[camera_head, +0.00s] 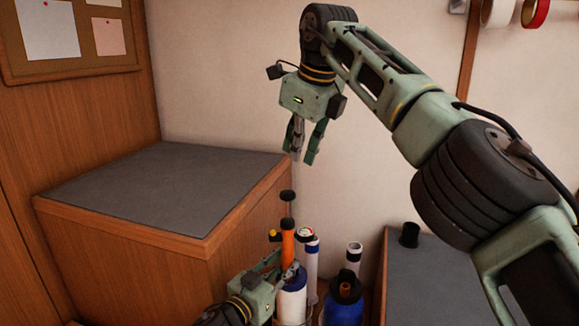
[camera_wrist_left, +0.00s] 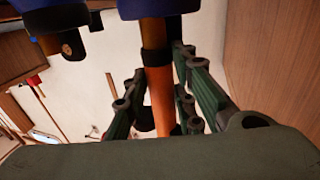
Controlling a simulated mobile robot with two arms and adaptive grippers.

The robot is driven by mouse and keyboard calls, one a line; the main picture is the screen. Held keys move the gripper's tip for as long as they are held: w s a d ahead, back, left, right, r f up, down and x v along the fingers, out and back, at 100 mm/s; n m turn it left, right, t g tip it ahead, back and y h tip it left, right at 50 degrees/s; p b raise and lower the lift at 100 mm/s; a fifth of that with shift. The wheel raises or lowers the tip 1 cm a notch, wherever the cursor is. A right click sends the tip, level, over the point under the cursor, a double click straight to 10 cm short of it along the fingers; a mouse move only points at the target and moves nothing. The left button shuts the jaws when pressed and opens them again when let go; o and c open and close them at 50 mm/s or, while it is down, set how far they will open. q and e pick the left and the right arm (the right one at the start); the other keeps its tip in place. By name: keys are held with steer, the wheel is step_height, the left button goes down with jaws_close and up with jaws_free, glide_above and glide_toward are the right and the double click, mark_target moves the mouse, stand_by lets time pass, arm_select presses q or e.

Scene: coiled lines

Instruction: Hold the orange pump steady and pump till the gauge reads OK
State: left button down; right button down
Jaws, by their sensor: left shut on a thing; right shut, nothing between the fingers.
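My left gripper (camera_head: 288,271) is shut on the pump's body from the left. In the left wrist view the orange tube (camera_wrist_left: 160,98) runs between my left fingers (camera_wrist_left: 160,75). My right gripper (camera_head: 300,152) is shut and empty, above the handle and slightly right of it, not touching.
White-and-blue cylinders (camera_head: 292,302) and a dark blue bottle (camera_head: 344,304) crowd the gap around the pump. A grey-topped wooden unit (camera_head: 165,190) rises at left. A lower grey top (camera_head: 440,285) at right carries a black cup (camera_head: 409,235).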

mark_target(289, 195)
steer(key=shift+w+a+f+n+t+h, duration=0.3)
steer(key=shift+f+n, duration=0.85)
steer(key=shift+n, duration=3.35)
steer(key=shift+w+a+f+n+t+y, duration=0.1)
steer(key=shift+w+a+f+n+t, duration=0.8)
steer(key=shift+n, duration=3.6)
steer(key=shift+s+d+f+n+t+h, duration=0.2)
steer(key=shift+f+n, duration=1.25)
steer(key=shift+n, duration=3.05)
steer(key=shift+f, duration=0.1)
steer(key=shift+f, duration=2.65)
steer(key=shift+r, duration=2.65)
